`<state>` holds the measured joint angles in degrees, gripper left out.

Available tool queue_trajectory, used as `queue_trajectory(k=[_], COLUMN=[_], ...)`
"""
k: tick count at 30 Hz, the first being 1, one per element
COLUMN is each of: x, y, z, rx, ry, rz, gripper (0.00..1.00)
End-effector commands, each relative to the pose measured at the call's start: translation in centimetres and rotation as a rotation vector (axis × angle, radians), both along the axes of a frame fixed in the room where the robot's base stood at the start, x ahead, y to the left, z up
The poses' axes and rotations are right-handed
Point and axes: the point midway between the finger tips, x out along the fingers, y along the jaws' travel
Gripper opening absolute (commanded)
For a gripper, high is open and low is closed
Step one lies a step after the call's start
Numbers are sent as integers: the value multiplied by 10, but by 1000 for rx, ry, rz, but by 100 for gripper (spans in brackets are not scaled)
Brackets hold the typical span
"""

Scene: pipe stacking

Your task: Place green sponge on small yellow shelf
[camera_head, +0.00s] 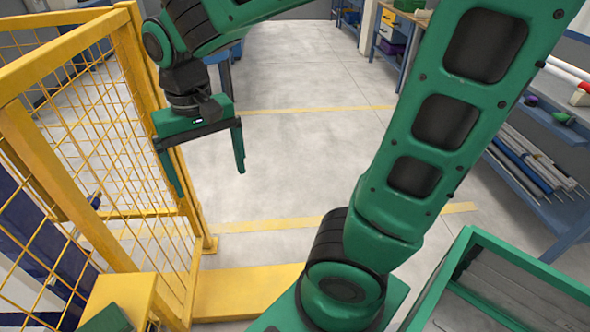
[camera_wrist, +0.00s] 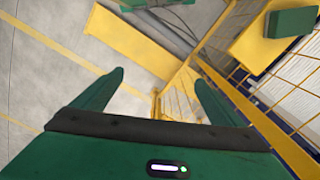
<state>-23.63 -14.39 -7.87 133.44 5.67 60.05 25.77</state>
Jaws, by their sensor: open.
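The green sponge (camera_head: 107,320) is a dark green block at the bottom left edge of the head view, partly cut off. The small yellow shelf (camera_head: 128,292) is a yellow box-like surface right by it. In the wrist view the sponge (camera_wrist: 290,23) overlaps the yellow surface (camera_wrist: 258,48) at the top right and appears to lie on it. My gripper (camera_head: 210,178) is open and empty, with fingers pointing down, well away from the sponge. Its two fingers also show in the wrist view (camera_wrist: 158,80), with nothing between them.
A yellow mesh fence (camera_head: 100,130) stands at the left, between my gripper and the left side. A low yellow platform (camera_head: 245,290) lies on the floor. A green-framed bin (camera_head: 455,262) is at bottom right. A rack with pipes (camera_head: 540,165) stands at right. The middle floor is clear.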

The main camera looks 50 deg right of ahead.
Motion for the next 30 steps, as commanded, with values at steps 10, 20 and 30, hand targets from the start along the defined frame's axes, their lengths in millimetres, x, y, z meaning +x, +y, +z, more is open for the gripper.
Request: queue_trajectory(k=[10,20,30], x=[-75,-135,-139], y=[-131,-174,-175], z=[-14,-27,-28], rx=[10,21,21], ry=[4,7,8], rz=[-199,-296,-299], gripper=[92,92,92])
